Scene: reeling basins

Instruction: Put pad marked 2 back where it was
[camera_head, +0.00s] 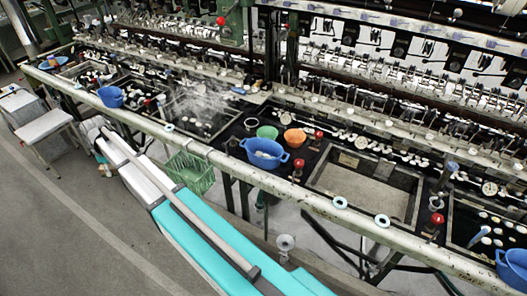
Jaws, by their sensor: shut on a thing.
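No number 2 can be read on anything in this view, so I cannot tell which thing is the pad marked 2. Small pale blue rings lie on the long front rail (250,166): one ring (340,202) and another ring (382,220) right of centre, a third ring (168,127) left of centre, and one more far left. I cannot tell whether they are pads.
Basins run behind the rail, including a rectangular basin (364,184). A blue tub (264,152), green bowl (267,132) and orange bowl (294,137) stand among them. A green crate (190,172) sits below the rail. The grey floor (60,220) at left is mostly clear.

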